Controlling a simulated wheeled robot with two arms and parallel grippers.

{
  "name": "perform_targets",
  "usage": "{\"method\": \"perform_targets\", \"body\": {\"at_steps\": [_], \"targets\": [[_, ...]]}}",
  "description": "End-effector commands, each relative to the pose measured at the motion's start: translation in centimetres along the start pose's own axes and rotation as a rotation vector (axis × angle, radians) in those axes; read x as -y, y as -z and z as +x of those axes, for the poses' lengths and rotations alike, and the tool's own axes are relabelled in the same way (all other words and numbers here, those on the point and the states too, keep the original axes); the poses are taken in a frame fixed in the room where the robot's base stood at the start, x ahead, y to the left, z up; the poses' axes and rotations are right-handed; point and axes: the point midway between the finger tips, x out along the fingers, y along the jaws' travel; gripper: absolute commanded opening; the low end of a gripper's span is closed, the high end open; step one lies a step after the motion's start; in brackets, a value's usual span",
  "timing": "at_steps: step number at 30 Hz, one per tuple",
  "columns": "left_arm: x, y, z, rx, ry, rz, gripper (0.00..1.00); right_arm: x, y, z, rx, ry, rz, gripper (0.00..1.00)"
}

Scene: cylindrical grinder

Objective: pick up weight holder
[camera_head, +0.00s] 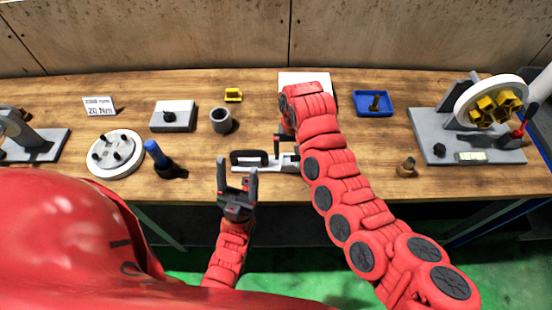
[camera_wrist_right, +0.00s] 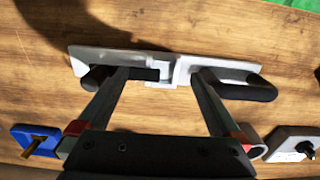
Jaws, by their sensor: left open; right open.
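A pale grey metal piece with a dark handle, likely the weight holder (camera_head: 270,165), lies on the wooden table near its front edge. In the right wrist view the same piece (camera_wrist_right: 168,69) lies across the picture with dark grips at both sides. My right gripper (camera_wrist_right: 164,72) is open over it, its two fingertips at the piece's middle part and apart from each other. I cannot tell whether they touch it. In the head view my right wrist hides part of the piece. My left gripper (camera_head: 237,168) is open and empty, in front of the table edge.
A grey cup (camera_head: 221,121), a grey box (camera_head: 173,115), a round white disc (camera_head: 116,153) and a blue-handled tool (camera_head: 158,156) stand to the left. A blue tray (camera_head: 373,103), a small brown item (camera_head: 407,166) and a grey machine base (camera_head: 440,130) are to the right.

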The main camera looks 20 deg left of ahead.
Motion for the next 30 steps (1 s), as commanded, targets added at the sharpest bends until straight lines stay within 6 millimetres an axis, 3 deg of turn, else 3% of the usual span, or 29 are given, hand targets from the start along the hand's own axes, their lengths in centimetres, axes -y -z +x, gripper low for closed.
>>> {"method": "perform_targets", "body": {"at_steps": [8,14,21,29,30], "targets": [[0.1,0.2,1.4,0.001,0.000,0.000,0.67,0.1,-0.1,1.6,0.002,0.000,0.001,1.00],[0.2,0.6,3.3,0.000,0.000,0.000,0.67,0.6,-0.5,3.9,0.003,-0.001,-0.001,1.00],[0.2,0.6,3.4,0.000,0.000,0.000,0.67,0.6,-0.3,6.1,-0.001,0.000,0.000,1.00],[0.2,0.6,3.4,0.000,0.000,0.000,0.67,0.6,-0.3,6.3,-0.004,0.002,0.002,1.00],[0.2,0.6,3.4,0.001,0.000,0.000,0.67,0.6,-0.3,6.4,-0.004,0.002,0.002,0.96]]}}
